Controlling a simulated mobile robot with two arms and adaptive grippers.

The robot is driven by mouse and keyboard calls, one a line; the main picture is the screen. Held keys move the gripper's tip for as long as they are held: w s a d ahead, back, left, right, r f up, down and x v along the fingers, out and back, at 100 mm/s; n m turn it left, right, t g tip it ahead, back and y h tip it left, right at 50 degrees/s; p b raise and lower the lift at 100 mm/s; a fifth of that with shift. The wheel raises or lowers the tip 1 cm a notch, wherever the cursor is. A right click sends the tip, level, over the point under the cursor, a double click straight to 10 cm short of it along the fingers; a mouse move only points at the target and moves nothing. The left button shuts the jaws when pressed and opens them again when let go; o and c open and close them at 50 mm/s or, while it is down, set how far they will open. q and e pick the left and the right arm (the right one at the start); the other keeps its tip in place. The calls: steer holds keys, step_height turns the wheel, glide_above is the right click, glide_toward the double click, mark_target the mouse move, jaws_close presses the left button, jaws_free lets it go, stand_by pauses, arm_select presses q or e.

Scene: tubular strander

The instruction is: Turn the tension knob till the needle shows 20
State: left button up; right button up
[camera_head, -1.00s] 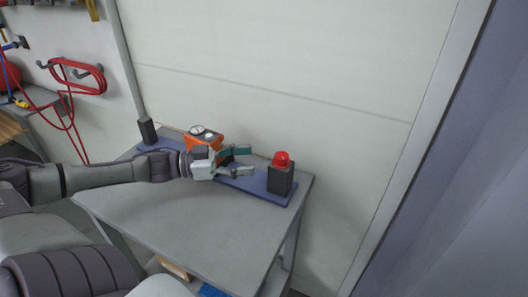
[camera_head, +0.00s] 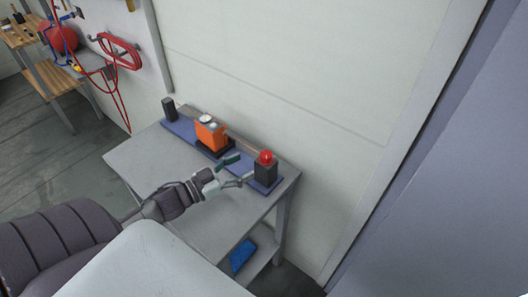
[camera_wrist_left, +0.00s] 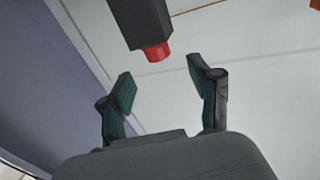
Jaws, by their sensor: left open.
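An orange box (camera_head: 211,136) with a round pale top part (camera_head: 207,118) stands on a blue strip on the grey table in the head view. A needle or scale is too small to read there. My left gripper (camera_head: 241,169) is open and empty above the table, to the right of and nearer than the orange box, close to a dark box with a red button. In the left wrist view its two green-padded fingers (camera_wrist_left: 163,88) are apart with nothing between them. My right gripper is not in view.
The dark box (camera_head: 265,174) with its red top (camera_head: 266,156) stands at the table's right end; the red part also shows in the left wrist view (camera_wrist_left: 157,52). A black block (camera_head: 169,109) stands at the far left. The table's (camera_head: 150,157) left front is clear.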

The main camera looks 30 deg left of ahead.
mark_target(261, 158)
arm_select(q)
steer(key=p+x, duration=0.1)
steer(key=x, duration=0.6)
steer(key=shift+s+d+r, duration=0.1)
steer(key=shift+d+r, duration=0.05)
steer(key=shift+w+d, duration=0.1)
steer(key=shift+w, duration=0.25)
steer(key=shift+w+d, duration=0.1)
steer(key=shift+w, duration=0.2)
steer(key=shift+c, duration=1.4)
steer(key=c, duration=0.9)
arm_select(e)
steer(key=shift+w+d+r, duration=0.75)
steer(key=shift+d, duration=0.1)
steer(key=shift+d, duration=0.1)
